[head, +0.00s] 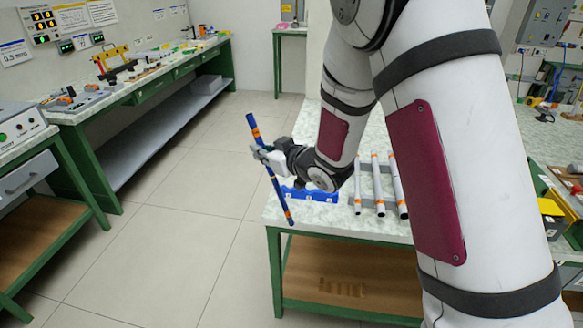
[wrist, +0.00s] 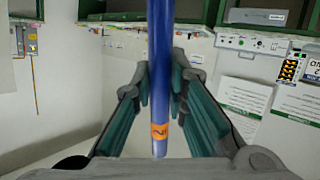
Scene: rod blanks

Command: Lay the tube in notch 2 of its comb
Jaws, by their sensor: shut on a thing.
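The blue tube (head: 277,186) with orange bands is held near its middle by my gripper (head: 262,153), in the air left of the table. It is steeply tilted, its top end leaning left. In the wrist view the tube (wrist: 160,60) runs upright between the two fingers (wrist: 160,85), with an orange mark near its lower end. A blue comb (head: 318,196) lies on the table's front left part, below and right of my gripper. My arm hides part of it, and its notch numbers cannot be read.
Several pale tubes with orange bands (head: 378,184) lie side by side on grey supports right of the blue comb. The speckled table (head: 285,213) has a green frame. Open floor (head: 190,235) lies to its left, with workbenches (head: 150,75) beyond.

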